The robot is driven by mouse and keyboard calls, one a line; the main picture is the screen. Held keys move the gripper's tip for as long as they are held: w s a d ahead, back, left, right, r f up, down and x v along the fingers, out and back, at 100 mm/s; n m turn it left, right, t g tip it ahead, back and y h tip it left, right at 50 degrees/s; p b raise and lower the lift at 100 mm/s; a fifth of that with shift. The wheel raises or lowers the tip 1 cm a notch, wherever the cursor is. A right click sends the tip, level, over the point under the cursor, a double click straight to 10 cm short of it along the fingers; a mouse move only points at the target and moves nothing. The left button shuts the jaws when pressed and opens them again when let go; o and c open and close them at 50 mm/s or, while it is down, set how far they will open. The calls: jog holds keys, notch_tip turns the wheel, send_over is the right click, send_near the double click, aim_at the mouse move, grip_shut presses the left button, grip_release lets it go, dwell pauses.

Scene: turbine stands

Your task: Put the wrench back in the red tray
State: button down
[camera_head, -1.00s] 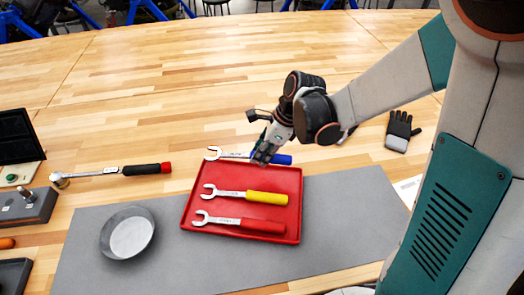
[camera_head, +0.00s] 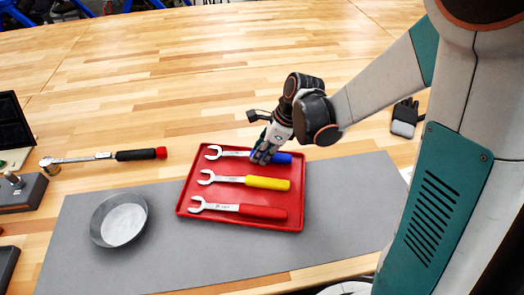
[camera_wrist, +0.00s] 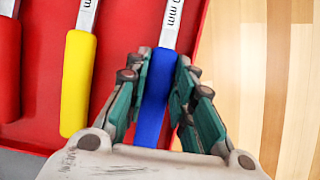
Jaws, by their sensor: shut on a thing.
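The red tray (camera_head: 298,196) lies on the grey mat. A yellow-handled wrench (camera_head: 268,183) and a red-handled wrench (camera_head: 262,212) lie in it side by side. My gripper (camera_head: 264,153) is shut on the handle of the blue wrench (camera_head: 284,158), over the far part of the tray. The blue wrench lies parallel to the other two, open jaw to the left. In the wrist view, my fingers (camera_wrist: 158,78) stand on both sides of the blue handle (camera_wrist: 152,105), with red tray floor around it. I cannot tell whether the wrench touches the tray floor.
A round grey dish (camera_head: 120,220) stands on the mat (camera_head: 200,262) left of the tray. A ratchet with a black and red handle (camera_head: 110,156) lies at the left. A glove (camera_head: 405,118) lies at the right. The table behind the tray is clear.

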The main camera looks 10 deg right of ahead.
jog(key=shift+f+b, duration=0.3)
jog(key=shift+f, duration=0.05)
jog(key=shift+s+d+f+b, duration=0.1)
jog(key=shift+s+f+b, duration=0.25)
jog(key=shift+f+b, duration=0.1)
jog(key=c, duration=1.3)
grip_release()
jog(key=shift+w+f, duration=0.15)
jog(key=shift+w, duration=0.05)
jog(key=shift+w+r, duration=0.1)
jog(key=shift+r, duration=0.1)
jog(key=shift+o, duration=0.9)
jog(key=shift+r, duration=0.1)
